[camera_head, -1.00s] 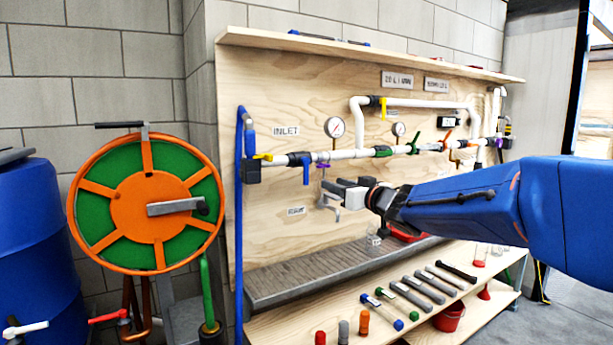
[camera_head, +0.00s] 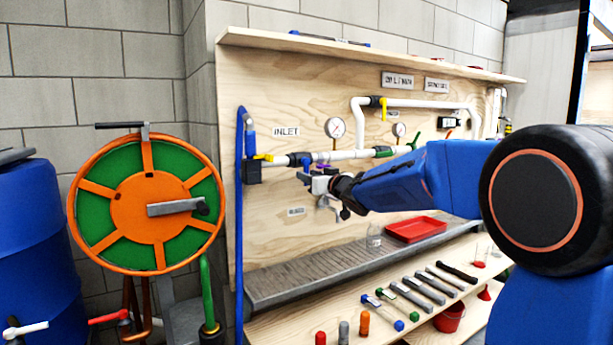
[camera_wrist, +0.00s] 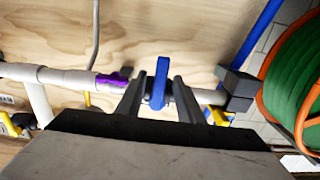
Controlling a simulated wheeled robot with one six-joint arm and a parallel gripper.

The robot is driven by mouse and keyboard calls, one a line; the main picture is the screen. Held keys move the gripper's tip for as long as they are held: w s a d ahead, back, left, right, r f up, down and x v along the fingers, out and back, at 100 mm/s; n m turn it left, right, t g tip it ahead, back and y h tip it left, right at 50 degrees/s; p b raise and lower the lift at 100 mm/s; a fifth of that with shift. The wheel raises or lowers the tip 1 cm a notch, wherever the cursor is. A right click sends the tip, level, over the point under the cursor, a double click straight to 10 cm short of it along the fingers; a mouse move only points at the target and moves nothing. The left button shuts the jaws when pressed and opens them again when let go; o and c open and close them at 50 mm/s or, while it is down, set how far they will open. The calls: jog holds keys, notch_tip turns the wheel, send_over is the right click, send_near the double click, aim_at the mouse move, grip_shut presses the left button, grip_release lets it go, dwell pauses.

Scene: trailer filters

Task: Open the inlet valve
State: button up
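The INLET sign (camera_head: 286,131) is on the plywood board above the left end of the white pipe (camera_head: 345,155). Below it the pipe carries a yellow-handled valve (camera_head: 263,157) by the dark end block and a blue handle (camera_head: 305,165) hanging down to its right. I cannot tell which of these the sign names. My gripper (camera_head: 312,180) is at the blue handle. In the wrist view, my gripper (camera_wrist: 159,92) is open, with the blue handle (camera_wrist: 160,80) standing between its two fingers, a gap showing. The yellow handle (camera_wrist: 219,117) is partly hidden beyond one finger.
A purple handle (camera_wrist: 113,80) sits close beside the fingers. A pressure gauge (camera_head: 335,128) and a green handle (camera_head: 414,140) are further right. The blue hose (camera_head: 239,220) runs down the board's left edge. A red tray (camera_head: 416,230) and a glass beaker (camera_head: 374,236) stand below.

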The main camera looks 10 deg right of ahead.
jog(key=shift+x, duration=0.95)
grip_shut()
jog(key=shift+w+d+r+n, duration=0.15)
jog(key=shift+d+n, duration=0.25)
jog(key=shift+n, duration=0.85)
jog(key=shift+w+d+r+n, duration=0.1)
jog(key=shift+d+n, duration=0.25)
jog(key=shift+n, duration=0.85)
jog(key=shift+w+d+r+n, duration=0.15)
jog(key=shift+d+n, duration=0.25)
jog(key=shift+n, duration=0.85)
